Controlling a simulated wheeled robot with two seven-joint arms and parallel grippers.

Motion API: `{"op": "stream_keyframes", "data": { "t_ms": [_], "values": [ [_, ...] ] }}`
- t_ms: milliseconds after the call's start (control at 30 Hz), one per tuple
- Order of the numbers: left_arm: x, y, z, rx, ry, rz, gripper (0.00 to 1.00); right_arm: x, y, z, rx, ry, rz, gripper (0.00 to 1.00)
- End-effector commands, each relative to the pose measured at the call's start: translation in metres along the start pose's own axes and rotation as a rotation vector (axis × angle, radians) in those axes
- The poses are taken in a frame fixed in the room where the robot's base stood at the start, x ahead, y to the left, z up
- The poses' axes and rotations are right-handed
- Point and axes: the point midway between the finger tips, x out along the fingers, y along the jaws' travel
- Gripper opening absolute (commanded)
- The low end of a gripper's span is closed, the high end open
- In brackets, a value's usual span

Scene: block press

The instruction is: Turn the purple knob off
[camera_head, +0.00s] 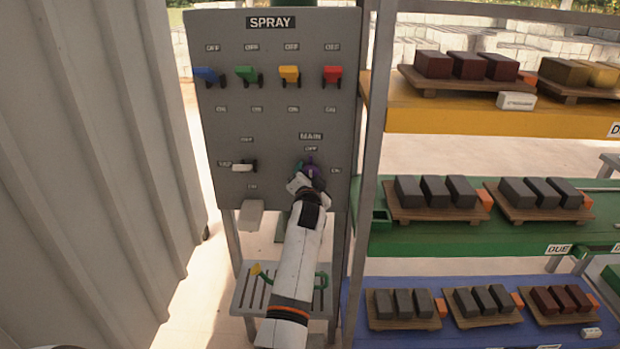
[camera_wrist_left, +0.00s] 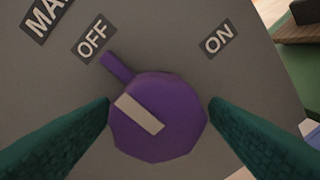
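The purple knob (camera_wrist_left: 158,118) is on the grey panel, and its pointer tab is turned toward the OFF label (camera_wrist_left: 93,40). The ON label (camera_wrist_left: 218,38) is up and to the right of it in the left wrist view. My left gripper (camera_wrist_left: 160,103) straddles the knob, one green finger on each side, with what look like narrow gaps between fingers and knob. In the head view the knob (camera_head: 312,170) is partly hidden behind my left gripper (camera_head: 304,172). My right gripper is not in view.
The spray panel (camera_head: 225,130) also carries blue (camera_head: 208,75), green, yellow and red switches and a white one (camera_head: 242,168). A shelf rack (camera_head: 450,240) with blocks on boards stands close on the right, and a corrugated wall (camera_head: 80,150) on the left.

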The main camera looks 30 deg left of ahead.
Motion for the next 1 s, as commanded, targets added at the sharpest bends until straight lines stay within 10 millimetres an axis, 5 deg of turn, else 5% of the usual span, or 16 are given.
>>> {"op": "stream_keyframes", "data": {
  "t_ms": [367,1000],
  "values": [
    [-0.007,0.001,0.000,0.003,-0.001,0.003,0.70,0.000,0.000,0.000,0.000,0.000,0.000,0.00],
    [-0.115,0.000,0.000,0.001,-0.001,0.001,0.70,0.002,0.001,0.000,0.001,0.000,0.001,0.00]
  ]
}}
